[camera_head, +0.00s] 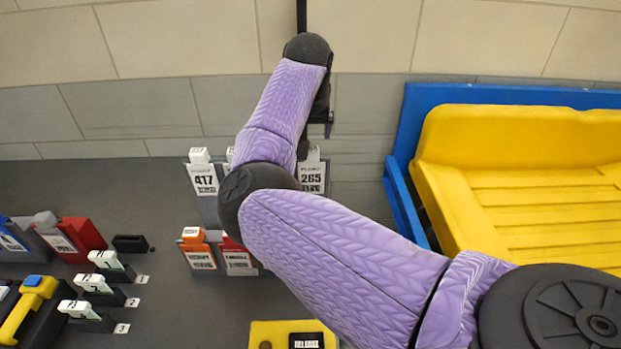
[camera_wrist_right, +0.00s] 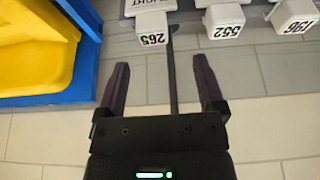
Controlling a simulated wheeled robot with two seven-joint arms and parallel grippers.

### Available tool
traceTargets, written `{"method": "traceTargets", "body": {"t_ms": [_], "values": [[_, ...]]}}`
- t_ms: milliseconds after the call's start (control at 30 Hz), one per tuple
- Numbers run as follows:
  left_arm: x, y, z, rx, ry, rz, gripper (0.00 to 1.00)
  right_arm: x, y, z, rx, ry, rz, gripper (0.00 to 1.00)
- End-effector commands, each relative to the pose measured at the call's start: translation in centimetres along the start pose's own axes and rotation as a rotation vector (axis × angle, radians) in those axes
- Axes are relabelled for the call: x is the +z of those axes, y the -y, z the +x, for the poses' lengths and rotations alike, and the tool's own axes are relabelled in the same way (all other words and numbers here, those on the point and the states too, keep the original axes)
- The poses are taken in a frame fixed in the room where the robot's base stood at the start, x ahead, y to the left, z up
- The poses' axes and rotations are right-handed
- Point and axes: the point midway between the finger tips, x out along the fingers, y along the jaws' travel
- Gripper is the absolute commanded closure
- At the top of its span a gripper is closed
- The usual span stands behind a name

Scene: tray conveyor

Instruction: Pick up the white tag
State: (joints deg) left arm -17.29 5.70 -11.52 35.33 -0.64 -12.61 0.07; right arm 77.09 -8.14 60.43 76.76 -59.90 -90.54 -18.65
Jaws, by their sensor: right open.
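Several white-topped tags with number labels stand in a grey rack. In the head view, tag 417 (camera_head: 203,180) is at the rack's left and tag 265 (camera_head: 311,178) at its right; my arm hides most of what lies between. In the right wrist view, the white tops of 265 (camera_wrist_right: 150,28), 552 (camera_wrist_right: 224,22) and 196 (camera_wrist_right: 295,15) show in a row. My right gripper (camera_wrist_right: 162,85) is open and empty, apart from the tags, with 265 ahead of the gap between its fingers. My left gripper is not in view.
Orange (camera_head: 198,252) and red (camera_head: 238,258) labelled tags stand in the rack's front row. A yellow tray (camera_head: 540,190) in a blue frame (camera_head: 405,200) is at the right. Small numbered holders (camera_head: 95,285) and a red block (camera_head: 82,235) are at the left.

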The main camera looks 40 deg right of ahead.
Motion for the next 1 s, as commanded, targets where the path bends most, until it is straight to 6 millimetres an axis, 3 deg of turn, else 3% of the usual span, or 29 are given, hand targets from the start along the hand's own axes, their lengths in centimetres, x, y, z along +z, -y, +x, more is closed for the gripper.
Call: {"method": "traceTargets", "body": {"t_ms": [233, 500, 567, 900, 933, 1000], "values": [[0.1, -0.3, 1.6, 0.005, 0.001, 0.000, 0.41, 1.2, -0.7, 4.8, 0.001, 0.003, 0.000, 0.12], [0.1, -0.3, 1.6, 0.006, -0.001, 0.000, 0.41, 1.1, -0.7, 5.3, 0.000, 0.001, 0.002, 0.12], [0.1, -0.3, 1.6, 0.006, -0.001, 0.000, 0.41, 1.1, -0.6, 5.2, 0.000, 0.001, 0.002, 0.22], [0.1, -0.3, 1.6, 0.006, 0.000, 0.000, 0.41, 1.1, -0.6, 5.2, 0.000, 0.001, 0.001, 0.94], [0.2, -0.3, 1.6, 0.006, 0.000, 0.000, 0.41, 1.1, -0.6, 5.2, 0.000, 0.001, 0.001, 1.00], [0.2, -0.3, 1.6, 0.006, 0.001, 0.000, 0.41, 1.1, -0.6, 5.2, 0.000, 0.001, 0.001, 1.00]]}}
